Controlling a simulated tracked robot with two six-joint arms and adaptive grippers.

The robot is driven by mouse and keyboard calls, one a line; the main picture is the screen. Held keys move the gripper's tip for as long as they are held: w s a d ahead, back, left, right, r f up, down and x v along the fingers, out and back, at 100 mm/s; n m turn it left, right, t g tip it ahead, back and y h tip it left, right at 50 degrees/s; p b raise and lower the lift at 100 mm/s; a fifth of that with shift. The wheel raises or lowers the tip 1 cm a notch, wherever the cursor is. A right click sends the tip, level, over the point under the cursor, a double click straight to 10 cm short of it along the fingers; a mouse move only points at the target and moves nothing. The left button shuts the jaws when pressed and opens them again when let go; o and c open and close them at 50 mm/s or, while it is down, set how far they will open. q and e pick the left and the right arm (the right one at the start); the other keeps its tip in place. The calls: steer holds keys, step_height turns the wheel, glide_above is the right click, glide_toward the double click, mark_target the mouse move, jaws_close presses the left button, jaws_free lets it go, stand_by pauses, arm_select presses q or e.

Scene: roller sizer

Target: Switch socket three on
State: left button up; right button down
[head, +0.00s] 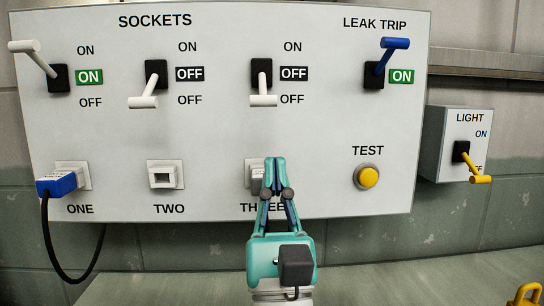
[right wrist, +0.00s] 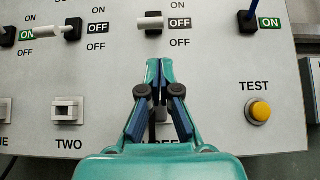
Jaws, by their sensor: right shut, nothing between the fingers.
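The socket three switch (head: 262,84) is on the panel, its white lever pointing down, with an OFF tag beside it. It also shows in the right wrist view (right wrist: 153,24). The socket three outlet (head: 255,174) is below it, partly hidden by my right gripper. My right gripper (head: 275,162) is shut and empty, in front of that outlet and below the switch lever, apart from the lever. It also shows in the right wrist view (right wrist: 160,65), fingertips pointing up towards the switch. My left gripper is in neither view.
Switch one (head: 58,76) is up and ON; switch two (head: 154,84) is down and OFF. The blue leak trip lever (head: 391,58) is up and ON. A blue plug (head: 58,183) sits in socket one. A yellow test button (head: 368,177) and light box (head: 456,145) are to the right.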

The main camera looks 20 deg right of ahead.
mark_target(263, 88)
arm_select(q)
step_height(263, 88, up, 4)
steer(key=p, duration=0.3)
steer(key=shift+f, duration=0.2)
arm_select(e)
steer(key=x, duration=0.8)
steer(key=shift+w+d+r, duration=0.15)
steer(key=shift+w+r, duration=0.05)
steer(key=shift+r, duration=0.1)
steer(key=shift+a, duration=0.2)
